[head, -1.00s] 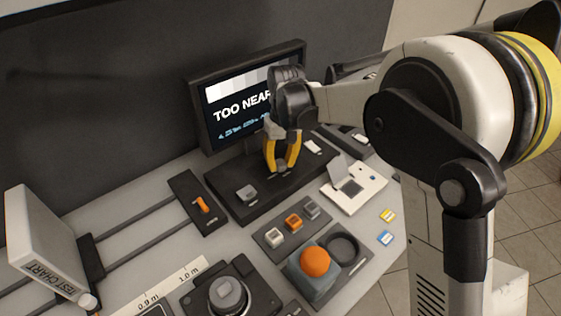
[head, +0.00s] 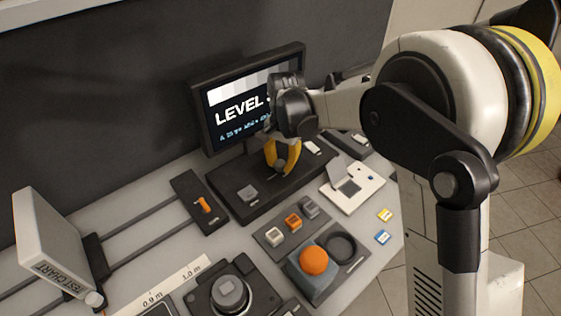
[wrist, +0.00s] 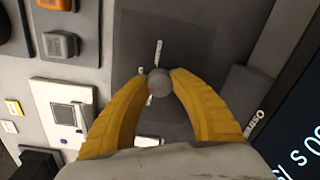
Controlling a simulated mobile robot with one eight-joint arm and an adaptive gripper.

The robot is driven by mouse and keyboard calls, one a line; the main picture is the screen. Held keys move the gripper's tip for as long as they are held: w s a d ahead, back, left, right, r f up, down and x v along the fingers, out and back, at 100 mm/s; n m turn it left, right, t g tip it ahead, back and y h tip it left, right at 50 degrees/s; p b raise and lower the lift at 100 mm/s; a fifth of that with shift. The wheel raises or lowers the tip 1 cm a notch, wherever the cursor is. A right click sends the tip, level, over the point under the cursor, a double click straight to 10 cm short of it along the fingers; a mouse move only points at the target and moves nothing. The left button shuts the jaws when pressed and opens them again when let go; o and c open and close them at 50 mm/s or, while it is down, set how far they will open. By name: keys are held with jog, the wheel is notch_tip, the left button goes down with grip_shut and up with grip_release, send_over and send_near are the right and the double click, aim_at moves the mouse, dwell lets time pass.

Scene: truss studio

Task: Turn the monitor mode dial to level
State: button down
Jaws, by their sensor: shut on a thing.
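The monitor (head: 232,102) stands at the back of the desk and its screen reads "LEVEL", with smaller blue text below that I cannot read in full. In front of it is a dark base panel (head: 232,205). My gripper (head: 281,170) reaches down to this panel with its yellow fingers. In the wrist view my gripper (wrist: 158,84) is shut on a small grey round dial (wrist: 158,80), one finger on each side. White marks lie on the panel beside the dial. In the head view the fingers mostly hide the dial.
Left of the panel is a slider with an orange knob (head: 204,205). In front are several small buttons (head: 292,222), a large orange dome button (head: 313,260) and a black round control (head: 229,293). A white device with a raised lid (head: 352,190) lies to the right. A test chart box (head: 45,235) stands far left on rails.

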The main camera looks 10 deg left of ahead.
aim_at(283, 164)
jog(key=shift+m, duration=1.2)
jog(key=c, duration=1)
grip_release()
jog(key=shift+c, duration=0.2)
jog(key=shift+r, duration=0.1)
notch_tip(283, 164, up, 12)
jog(key=shift+s+d, duration=0.2)
jog(key=shift+d, duration=0.15)
